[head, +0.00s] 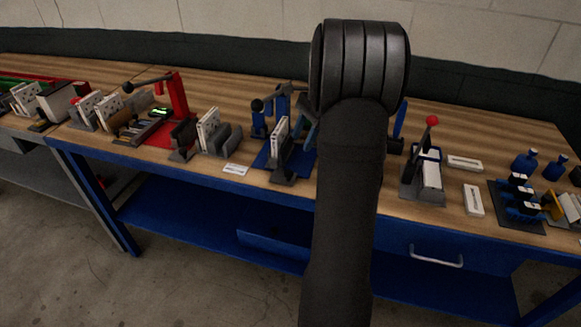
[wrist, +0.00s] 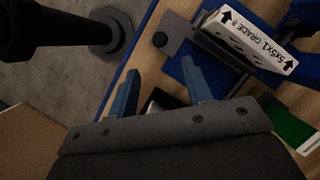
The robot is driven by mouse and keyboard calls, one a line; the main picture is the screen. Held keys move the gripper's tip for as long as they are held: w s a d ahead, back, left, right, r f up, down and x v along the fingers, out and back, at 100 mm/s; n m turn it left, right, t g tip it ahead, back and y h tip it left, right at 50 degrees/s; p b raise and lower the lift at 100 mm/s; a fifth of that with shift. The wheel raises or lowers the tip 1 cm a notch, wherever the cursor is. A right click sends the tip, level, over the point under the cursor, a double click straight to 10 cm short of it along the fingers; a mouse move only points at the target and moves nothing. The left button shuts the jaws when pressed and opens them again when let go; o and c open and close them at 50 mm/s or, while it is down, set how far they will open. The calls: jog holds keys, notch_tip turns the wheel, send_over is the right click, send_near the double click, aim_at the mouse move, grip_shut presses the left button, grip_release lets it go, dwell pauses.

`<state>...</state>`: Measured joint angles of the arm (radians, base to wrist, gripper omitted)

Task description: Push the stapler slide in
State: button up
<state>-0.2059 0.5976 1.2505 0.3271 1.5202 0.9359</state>
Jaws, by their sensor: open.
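My gripper (wrist: 160,68) is open in the wrist view, with its two blue fingers apart and nothing held between them. Beyond the fingers, a white box (wrist: 245,40) marked with black arrows and grade lettering sits against a grey holder (wrist: 205,45) on a blue base. In the head view the likely stapler station has a blue upright (head: 281,103), a blue base plate (head: 262,160) and a grey slide piece (head: 286,168) beside a white box (head: 279,132). My arm hides the right side of this station and most of my gripper. The slide's exact position cannot be told.
A red press (head: 178,97) stands to the left, with grey holders and white boxes (head: 208,127) between. A red-knobbed lever device (head: 431,121) stands to the right. A white label (head: 235,169) lies at the bench's front edge. The wooden bench (head: 330,190) has a blue frame.

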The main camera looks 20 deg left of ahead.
aim_at(289, 171)
jog(key=x, duration=1)
jog(key=shift+s+a+f, duration=0.1)
jog(key=shift+f, duration=0.25)
grip_shut()
